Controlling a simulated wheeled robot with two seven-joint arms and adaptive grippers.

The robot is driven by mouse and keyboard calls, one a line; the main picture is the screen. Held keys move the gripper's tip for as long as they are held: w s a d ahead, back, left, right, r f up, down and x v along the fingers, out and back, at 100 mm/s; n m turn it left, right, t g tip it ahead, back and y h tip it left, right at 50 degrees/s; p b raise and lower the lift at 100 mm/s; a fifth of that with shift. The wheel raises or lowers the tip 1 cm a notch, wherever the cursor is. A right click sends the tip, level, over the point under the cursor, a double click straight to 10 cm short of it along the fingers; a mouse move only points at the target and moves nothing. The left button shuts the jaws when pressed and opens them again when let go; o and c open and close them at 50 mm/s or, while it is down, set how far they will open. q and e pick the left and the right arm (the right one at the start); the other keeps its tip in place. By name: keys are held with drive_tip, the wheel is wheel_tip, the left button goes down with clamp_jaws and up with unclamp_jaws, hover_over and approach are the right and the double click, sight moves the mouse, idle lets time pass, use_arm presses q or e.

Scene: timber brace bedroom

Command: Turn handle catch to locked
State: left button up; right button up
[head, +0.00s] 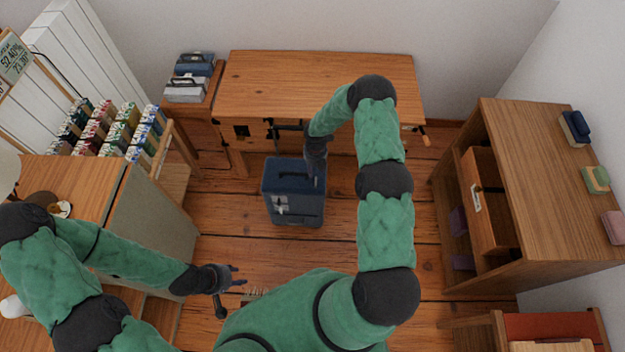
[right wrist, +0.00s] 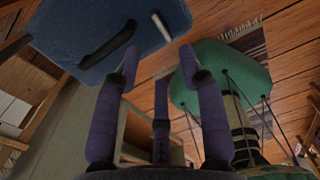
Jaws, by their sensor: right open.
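A blue suitcase (head: 280,178) stands upright on the floor in front of the desk. Its front has pale metal fittings (head: 281,204), too small to read. In the right wrist view the suitcase's top (right wrist: 75,22) carries a dark carry handle (right wrist: 107,44) and a short pale metal lever (right wrist: 162,27), probably the catch. My right gripper (head: 316,172) is above the suitcase's right side. In its wrist view its open fingers (right wrist: 158,62) point at the lever, which lies between and just beyond the tips; contact cannot be told. My left gripper (head: 236,276) is open and empty, left of and nearer than the suitcase.
A wooden desk (head: 320,75) stands behind the suitcase. A cabinet (head: 550,185) with an open drawer (head: 487,200) is at the right. A counter (head: 75,175) with racks of small packets (head: 110,130) is at the left. Floor is clear around the suitcase.

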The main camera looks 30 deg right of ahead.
sight(316, 182)
wheel_tip(316, 182, down, 9)
drive_tip(key=b, duration=0.2)
drive_tip(key=shift+b, duration=0.35)
clamp_jaws()
